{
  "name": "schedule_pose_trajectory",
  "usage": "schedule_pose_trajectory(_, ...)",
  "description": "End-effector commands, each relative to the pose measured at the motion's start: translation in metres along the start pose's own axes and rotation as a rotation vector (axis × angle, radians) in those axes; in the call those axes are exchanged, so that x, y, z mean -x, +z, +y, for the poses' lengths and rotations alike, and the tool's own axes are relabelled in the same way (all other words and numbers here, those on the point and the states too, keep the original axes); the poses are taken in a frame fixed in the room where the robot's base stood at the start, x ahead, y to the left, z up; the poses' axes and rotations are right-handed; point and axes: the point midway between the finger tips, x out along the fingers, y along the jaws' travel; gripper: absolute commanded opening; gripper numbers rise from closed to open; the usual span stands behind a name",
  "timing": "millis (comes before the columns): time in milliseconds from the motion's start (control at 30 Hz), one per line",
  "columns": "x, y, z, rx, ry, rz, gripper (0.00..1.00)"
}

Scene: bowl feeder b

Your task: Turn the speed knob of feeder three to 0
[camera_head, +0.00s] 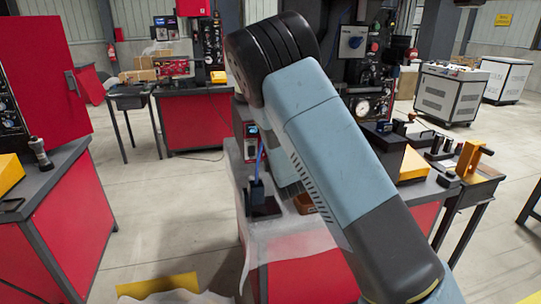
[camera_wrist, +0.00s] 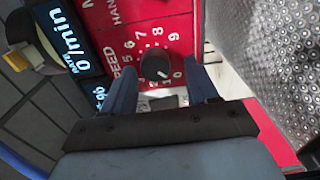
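In the wrist view, a round black speed knob (camera_wrist: 154,68) sits on a red control panel (camera_wrist: 180,20) inside a ring of white numbers. Its white mark points to the lower right, toward the 0 and 1 side; the exact value is hard to read. My gripper (camera_wrist: 161,80) is open, with one finger left and one right of the knob, and there is a visible gap on each side. A display (camera_wrist: 75,45) left of the panel reads 0/min. In the head view my arm hides the gripper and the knob.
In the head view, red workbenches (camera_head: 200,122) stand around, one at the left (camera_head: 70,225). The floor between them is clear, with a yellow marking (camera_head: 160,286) at the front.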

Motion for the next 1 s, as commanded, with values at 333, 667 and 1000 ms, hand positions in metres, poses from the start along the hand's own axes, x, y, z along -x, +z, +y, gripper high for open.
schedule_pose_trajectory(333, 0.004, 0.002, 0.002, -0.001, 0.004, -0.003, 0.6)
schedule_pose_trajectory(667, 0.058, 0.002, 0.001, -0.001, 0.002, -0.003, 0.6)
schedule_pose_trajectory(1000, 0.119, 0.001, -0.001, -0.001, 0.0, -0.002, 0.6)
